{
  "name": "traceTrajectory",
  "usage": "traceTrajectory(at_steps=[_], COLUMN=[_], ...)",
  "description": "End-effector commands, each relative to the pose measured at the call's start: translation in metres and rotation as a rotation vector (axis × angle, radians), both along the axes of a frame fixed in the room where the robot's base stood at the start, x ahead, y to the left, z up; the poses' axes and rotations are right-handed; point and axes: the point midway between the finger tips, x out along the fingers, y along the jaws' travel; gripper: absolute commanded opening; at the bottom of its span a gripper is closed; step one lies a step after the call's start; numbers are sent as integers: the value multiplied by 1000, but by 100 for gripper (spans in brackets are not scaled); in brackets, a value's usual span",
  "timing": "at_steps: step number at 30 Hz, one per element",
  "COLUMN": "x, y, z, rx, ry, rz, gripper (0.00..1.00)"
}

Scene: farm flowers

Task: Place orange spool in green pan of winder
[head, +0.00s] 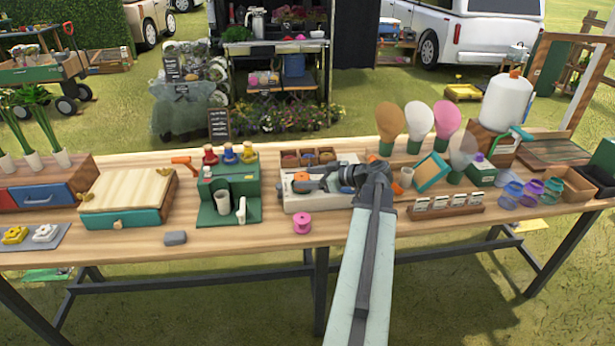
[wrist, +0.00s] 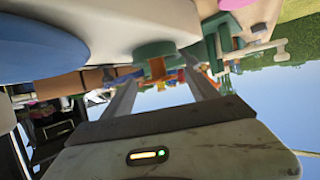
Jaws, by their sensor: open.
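My gripper (head: 312,182) is over the white unit (head: 297,204) at mid-table, pointing left. In the wrist view my gripper (wrist: 162,78) has its fingers apart. A small orange piece (wrist: 156,68), seemingly the orange spool, is between the fingers, against a round green part (wrist: 153,49) that looks like the pan. That view is upside down, so the orange piece appears to sit on the green part. Whether it touches a finger cannot be told. In the head view an orange patch (head: 301,177) shows beside the fingers; the green part is hidden there.
A pink spool (head: 302,223) stands on the table in front of the white unit. A green box (head: 246,179) with red, blue and yellow spools is to the left. A small tray rack (head: 445,207) and upright paddles (head: 447,118) are to the right. The front table strip is mostly clear.

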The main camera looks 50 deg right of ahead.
Motion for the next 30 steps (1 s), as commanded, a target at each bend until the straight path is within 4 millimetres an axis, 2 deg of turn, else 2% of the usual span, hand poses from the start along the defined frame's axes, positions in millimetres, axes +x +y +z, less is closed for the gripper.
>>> traceTrajectory(at_steps=[1, 6, 12, 17, 30], x=[-12, -52, -85, -95, -99], y=[-3, -12, -20, -22, -25], z=[10, 28, 40, 41, 41], rx=[0, 0, 0, 0, 0], ry=[0, -1, -1, -1, 0], rz=[-5, -5, -4, -2, -9], gripper=[68, 68, 68, 68, 68])
